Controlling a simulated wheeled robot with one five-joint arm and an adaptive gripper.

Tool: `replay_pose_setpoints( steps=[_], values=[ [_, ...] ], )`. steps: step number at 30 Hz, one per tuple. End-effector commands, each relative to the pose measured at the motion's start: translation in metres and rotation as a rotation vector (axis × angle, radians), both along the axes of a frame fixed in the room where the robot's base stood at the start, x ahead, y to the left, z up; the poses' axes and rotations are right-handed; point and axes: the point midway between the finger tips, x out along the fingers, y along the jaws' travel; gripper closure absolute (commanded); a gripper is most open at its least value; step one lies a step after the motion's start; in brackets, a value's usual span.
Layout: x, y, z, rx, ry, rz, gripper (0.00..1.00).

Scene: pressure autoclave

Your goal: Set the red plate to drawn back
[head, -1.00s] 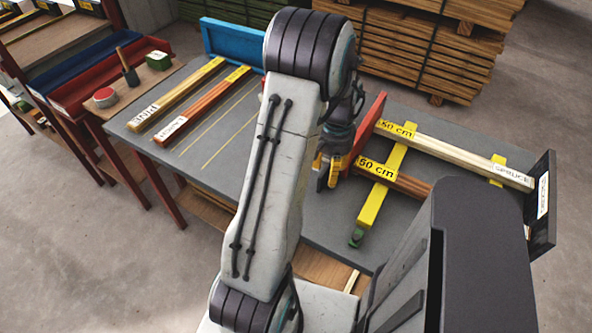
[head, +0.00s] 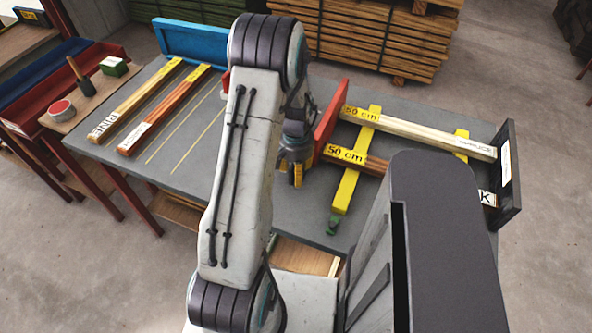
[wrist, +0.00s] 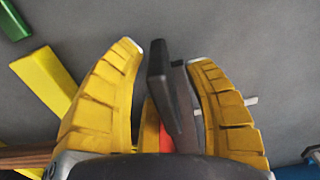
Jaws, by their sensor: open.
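The red plate (head: 331,118) stands upright on the grey bench, at the left ends of the boards labelled 50 cm. My gripper (head: 294,178) is just left of it, low over the bench and partly hidden by my arm. In the wrist view my gripper (wrist: 167,52) has its two yellow fingers spread. A dark upright bar (wrist: 172,90) stands between them, nearer the right finger, and neither finger clearly grips it. A small red strip (wrist: 164,138) shows below the bar, probably part of the plate.
A yellow bar (head: 350,180) with a green end lies across the bench near the plate. A dark end plate (head: 507,170) stands at the right. A blue plate (head: 195,42) and labelled boards (head: 135,100) are at the left. The front left bench top is clear.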

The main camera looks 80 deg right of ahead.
Motion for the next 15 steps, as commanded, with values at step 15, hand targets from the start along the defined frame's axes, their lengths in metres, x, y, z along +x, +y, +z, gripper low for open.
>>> replay_pose_setpoints(
  steps=[15],
  values=[
    [0.0, 0.0001, -0.0023, 0.0, 0.0, 0.0, 0.64]
  ],
)
